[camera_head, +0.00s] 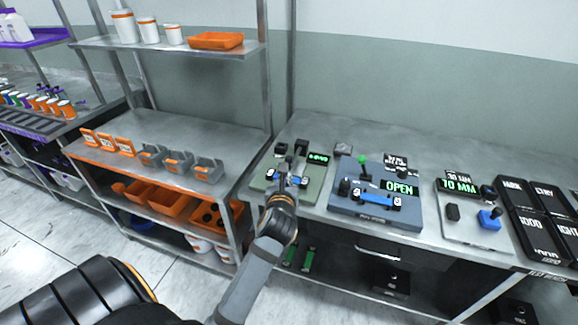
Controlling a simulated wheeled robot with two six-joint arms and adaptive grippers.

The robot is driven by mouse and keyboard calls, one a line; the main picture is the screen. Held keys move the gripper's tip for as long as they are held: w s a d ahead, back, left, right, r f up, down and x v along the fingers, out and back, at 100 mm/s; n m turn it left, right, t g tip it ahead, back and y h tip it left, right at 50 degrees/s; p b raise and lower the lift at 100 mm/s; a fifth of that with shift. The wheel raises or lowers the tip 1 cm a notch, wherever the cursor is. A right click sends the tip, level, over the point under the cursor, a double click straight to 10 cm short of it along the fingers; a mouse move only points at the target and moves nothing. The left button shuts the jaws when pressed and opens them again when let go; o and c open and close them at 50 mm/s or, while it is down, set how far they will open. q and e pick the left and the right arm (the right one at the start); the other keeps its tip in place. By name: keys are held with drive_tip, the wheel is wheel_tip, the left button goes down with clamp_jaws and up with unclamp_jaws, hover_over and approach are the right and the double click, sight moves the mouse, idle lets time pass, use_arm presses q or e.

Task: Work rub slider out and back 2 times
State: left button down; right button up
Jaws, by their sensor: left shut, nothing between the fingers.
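A green-based device (314,191) with a small lit green display stands at the left end of the right-hand metal bench. Blue parts and dark blocks show on it; I cannot tell for sure which of them is the rub slider. My left gripper (296,168) is over this device with its fingers shut and empty. The gripper and wrist hide much of the device's middle, and I cannot tell whether the fingertips touch the slider. My right gripper is not in view.
Right of the green device stands a blue-grey device (375,215) with a green knob and an OPEN display. Beyond it are a panel reading 10 MM (459,187) and black labelled boxes (520,225). A shelf (180,140) with orange and grey bins stands left.

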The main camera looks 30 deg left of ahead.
use_arm(q)
drive_tip(key=x, duration=0.8)
drive_tip(key=shift+w+a+f, duration=0.25)
drive_tip(key=shift+w+a, duration=0.05)
drive_tip(key=shift+w, duration=0.25)
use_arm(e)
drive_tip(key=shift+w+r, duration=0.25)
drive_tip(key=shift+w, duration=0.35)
